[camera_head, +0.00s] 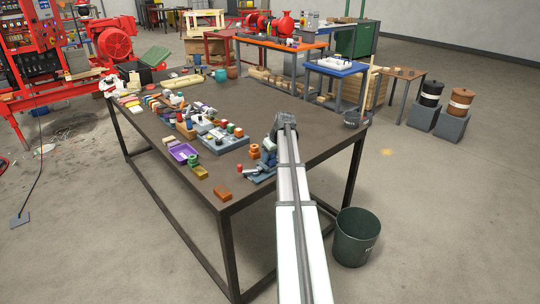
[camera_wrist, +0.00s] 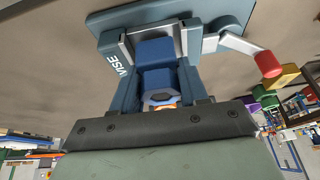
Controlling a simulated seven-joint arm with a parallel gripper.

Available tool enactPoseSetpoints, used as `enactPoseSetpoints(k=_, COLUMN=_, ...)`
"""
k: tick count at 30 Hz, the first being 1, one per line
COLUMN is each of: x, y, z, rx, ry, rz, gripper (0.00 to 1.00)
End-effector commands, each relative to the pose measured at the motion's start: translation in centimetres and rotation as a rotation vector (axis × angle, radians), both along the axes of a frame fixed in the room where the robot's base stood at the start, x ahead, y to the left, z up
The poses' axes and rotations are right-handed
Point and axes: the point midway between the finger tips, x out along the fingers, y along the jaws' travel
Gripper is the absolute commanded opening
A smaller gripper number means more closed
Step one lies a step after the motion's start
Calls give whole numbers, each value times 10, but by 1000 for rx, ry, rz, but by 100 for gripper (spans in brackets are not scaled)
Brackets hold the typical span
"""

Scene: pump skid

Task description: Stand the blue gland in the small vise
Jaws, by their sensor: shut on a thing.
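The blue gland (camera_wrist: 157,80), with a hexagonal end towards the camera, lies in line with the gap between the vise's pale jaw plates. My gripper (camera_wrist: 158,90) is shut on the gland, one finger on each side. Whether the gland touches the vise's floor is hidden. In the head view the vise (camera_head: 260,177) sits near the table's front right edge, with my gripper (camera_head: 271,150) above it.
The dark table (camera_head: 240,90) carries many small parts left of the vise. An orange part (camera_head: 254,151) stands close beside the gland. A green bucket (camera_head: 356,237) stands on the floor at right.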

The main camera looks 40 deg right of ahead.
Motion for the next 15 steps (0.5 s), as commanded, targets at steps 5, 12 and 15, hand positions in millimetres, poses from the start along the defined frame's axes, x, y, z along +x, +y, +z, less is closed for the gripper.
enactPoseSetpoints(k=5, x=0, y=0, z=-2, rx=0, ry=0, rz=0, gripper=10)
enactPoseSetpoints(k=12, x=0, y=0, z=-2, rx=0, ry=1, rz=0, gripper=61)
enactPoseSetpoints(k=15, x=0, y=-1, z=-2, rx=-2, ry=2, rz=-1, gripper=70)
